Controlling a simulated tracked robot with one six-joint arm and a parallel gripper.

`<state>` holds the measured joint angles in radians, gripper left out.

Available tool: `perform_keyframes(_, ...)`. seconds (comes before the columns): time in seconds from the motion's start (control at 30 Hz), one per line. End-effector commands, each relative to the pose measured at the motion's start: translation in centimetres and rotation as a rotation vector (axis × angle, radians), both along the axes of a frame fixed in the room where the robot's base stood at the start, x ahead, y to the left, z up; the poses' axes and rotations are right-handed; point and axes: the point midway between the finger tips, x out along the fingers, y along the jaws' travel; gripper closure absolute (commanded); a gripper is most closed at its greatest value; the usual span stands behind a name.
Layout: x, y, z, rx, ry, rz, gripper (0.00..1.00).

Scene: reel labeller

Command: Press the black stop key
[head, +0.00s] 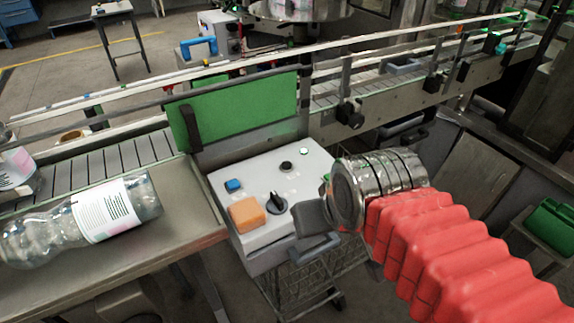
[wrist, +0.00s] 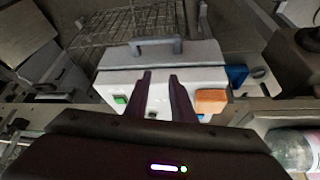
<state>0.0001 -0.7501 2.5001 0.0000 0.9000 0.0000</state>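The white control box (head: 255,243) stands in front of the conveyor in the head view. A small round black key (head: 286,166) sits on the back part of its sloped top. A black rotary knob (head: 276,203) is nearer the front, and a blue key (head: 233,185) is at the left. I cannot identify the black key in the wrist view.
An orange block (head: 247,214) lies on the panel's front left, beside the knob. A clear bottle (head: 145,197) lies on the table at left. A green plate (head: 240,108) stands behind the box. The box's front handle (wrist: 155,46) is near my fingertips in the wrist view.

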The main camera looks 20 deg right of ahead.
Motion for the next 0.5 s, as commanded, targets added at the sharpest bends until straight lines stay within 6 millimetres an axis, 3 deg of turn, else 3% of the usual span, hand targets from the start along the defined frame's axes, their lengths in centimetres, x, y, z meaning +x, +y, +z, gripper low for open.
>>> perform_keyframes(0.3,0.0,0.0,0.0,0.0,0.0,0.0,1.0)
perform_keyframes(0.5,0.0,0.0,0.0,0.0,0.0,0.0,1.0)
